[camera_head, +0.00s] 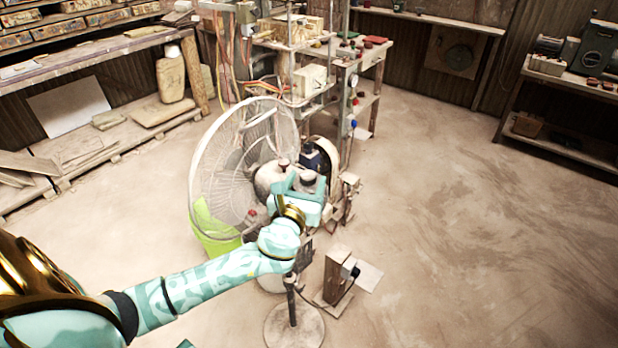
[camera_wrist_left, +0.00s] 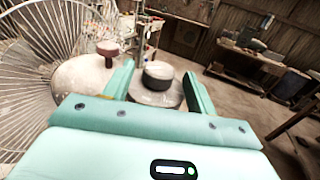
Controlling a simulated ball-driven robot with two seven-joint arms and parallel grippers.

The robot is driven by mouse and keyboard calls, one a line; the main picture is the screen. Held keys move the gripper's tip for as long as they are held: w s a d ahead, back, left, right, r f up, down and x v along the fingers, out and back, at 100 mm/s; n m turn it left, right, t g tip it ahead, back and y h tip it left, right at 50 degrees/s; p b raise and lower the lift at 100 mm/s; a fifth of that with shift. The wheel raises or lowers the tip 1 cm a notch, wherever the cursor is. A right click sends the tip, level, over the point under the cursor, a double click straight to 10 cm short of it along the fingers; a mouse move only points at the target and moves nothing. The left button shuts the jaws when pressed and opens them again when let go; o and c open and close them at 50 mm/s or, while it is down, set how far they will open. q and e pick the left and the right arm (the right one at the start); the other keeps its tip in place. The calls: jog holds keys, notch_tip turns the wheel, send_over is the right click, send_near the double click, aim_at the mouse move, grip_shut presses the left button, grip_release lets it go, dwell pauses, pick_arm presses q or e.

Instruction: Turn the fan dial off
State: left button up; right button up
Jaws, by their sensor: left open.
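The standing fan has a round wire cage (camera_head: 232,160), a dusty motor housing (camera_head: 266,178) and a round floor base (camera_head: 294,328). In the left wrist view a round knob with a dark rim and pale top (camera_wrist_left: 158,73) stands on a disc-shaped part of the housing. A smaller reddish-brown knob (camera_wrist_left: 108,50) is to its left. I cannot read any dial marking. My left gripper (camera_head: 304,182) is at the housing, open, its two teal fingers on either side of the dark-rimmed knob; contact cannot be told. My right gripper is not in view.
A yellow-green bin (camera_head: 212,230) stands behind the fan cage. A small wooden block stand (camera_head: 337,274) is on the floor to the right of the fan. A cluttered workbench (camera_head: 345,60) is behind. The floor to the right is clear.

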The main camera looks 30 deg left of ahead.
pick_arm(q)
jog(key=shift+x, duration=1.25)
jog(key=c, duration=1)
